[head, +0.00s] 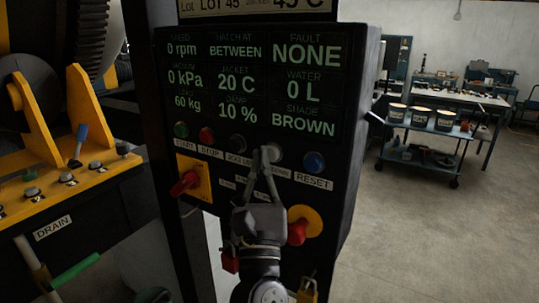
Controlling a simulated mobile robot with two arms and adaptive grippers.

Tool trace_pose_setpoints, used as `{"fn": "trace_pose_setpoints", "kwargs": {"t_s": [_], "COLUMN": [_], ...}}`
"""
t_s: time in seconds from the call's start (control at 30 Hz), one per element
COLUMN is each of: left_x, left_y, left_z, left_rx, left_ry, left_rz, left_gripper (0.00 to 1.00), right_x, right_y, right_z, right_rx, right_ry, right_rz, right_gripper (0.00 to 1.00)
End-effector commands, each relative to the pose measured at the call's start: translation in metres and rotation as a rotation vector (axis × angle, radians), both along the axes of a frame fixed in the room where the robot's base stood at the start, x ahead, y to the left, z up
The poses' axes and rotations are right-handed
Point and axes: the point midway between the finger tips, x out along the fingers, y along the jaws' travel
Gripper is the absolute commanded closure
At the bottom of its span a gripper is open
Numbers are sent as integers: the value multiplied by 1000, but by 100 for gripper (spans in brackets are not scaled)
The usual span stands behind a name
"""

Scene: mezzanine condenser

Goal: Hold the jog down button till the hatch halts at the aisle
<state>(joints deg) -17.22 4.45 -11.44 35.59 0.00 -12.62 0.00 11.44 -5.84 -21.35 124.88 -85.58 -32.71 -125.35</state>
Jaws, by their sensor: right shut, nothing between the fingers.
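The black control panel (348,150) stands in the middle. Its display (250,80) reads HATCH AT BETWEEN, FAULT NONE and 0 rpm. Below it is a row of buttons. The jog down button (278,152), grey, is fourth from the left, with its label partly hidden by my fingers. My right gripper (266,153) reaches up from below, shut and empty, its fingertips in front of this button. I cannot tell whether they touch it or press it. A grey button (238,142) is just left of it. The hatch itself cannot be made out. My left gripper is not in view.
A blue reset button (314,162) is right of my fingertips. A red-and-yellow knob (299,226) sits close beside my gripper, and a red switch (185,183) to the left. Yellow machinery (60,190) stands left. A cart (425,150) and open floor lie right.

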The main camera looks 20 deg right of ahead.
Motion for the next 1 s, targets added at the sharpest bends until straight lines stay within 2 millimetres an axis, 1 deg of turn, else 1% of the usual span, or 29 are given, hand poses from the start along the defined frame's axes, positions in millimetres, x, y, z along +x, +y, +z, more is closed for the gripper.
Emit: {"fn": "trace_pose_setpoints", "kwargs": {"t_s": [0.4, 0.7, 1.0], "left_x": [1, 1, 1], "left_y": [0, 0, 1], "left_z": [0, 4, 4], "left_rx": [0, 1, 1], "left_ry": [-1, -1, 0], "left_rz": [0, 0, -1], "left_gripper": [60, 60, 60], "right_x": [0, 6, 6], "right_y": [0, -7, -7], "right_z": [0, 0, 0], "right_rx": [0, 0, 0], "right_ry": [0, 0, 0], "right_rz": [0, 0, 0], "right_gripper": [100, 100, 100]}}
